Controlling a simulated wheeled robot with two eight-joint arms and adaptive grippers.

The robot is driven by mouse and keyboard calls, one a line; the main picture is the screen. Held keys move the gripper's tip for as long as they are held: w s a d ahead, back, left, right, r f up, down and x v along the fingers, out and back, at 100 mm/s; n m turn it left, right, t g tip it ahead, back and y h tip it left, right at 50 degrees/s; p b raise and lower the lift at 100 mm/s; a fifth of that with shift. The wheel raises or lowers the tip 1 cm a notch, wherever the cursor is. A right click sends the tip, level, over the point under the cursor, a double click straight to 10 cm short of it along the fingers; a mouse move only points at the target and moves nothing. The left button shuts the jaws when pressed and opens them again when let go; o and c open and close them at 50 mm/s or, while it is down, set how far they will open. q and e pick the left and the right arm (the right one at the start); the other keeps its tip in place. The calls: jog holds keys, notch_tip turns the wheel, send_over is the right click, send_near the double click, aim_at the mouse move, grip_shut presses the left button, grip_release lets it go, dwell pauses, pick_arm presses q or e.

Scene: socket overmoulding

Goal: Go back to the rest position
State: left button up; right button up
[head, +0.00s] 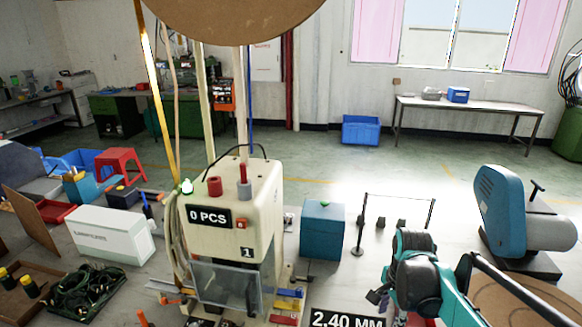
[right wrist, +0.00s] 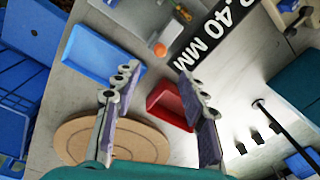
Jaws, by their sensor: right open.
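My right arm comes in at the lower right of the head view, with its gripper (head: 378,296) low over the table beside the 2,40 MM label (head: 347,319). In the right wrist view my right gripper (right wrist: 155,92) is open, its two grey fingers well apart with nothing held between them. A red tray (right wrist: 166,104) lies on the table beyond the fingers. The moulding machine (head: 235,200), cream with a 0 PCS sign, stands left of the gripper, apart from it. My left gripper is in neither view.
A teal box (head: 322,231) and a low black frame (head: 398,196) stand behind the right gripper. A blue-grey machine (head: 515,215) stands at the right. The right wrist view shows a blue tray (right wrist: 98,62) and a round wooden board (right wrist: 75,141). Cables fill a tray (head: 85,292) at left.

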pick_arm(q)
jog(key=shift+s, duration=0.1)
pick_arm(e)
jog(key=s+a+n+t, duration=0.6)
jog(key=s+a+n, duration=0.3)
jog(key=n, duration=0.6)
jog(key=shift+s+a+n, duration=0.4)
jog(key=shift+s, duration=0.8)
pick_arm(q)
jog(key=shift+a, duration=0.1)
pick_arm(e)
jog(key=shift+r, duration=0.1)
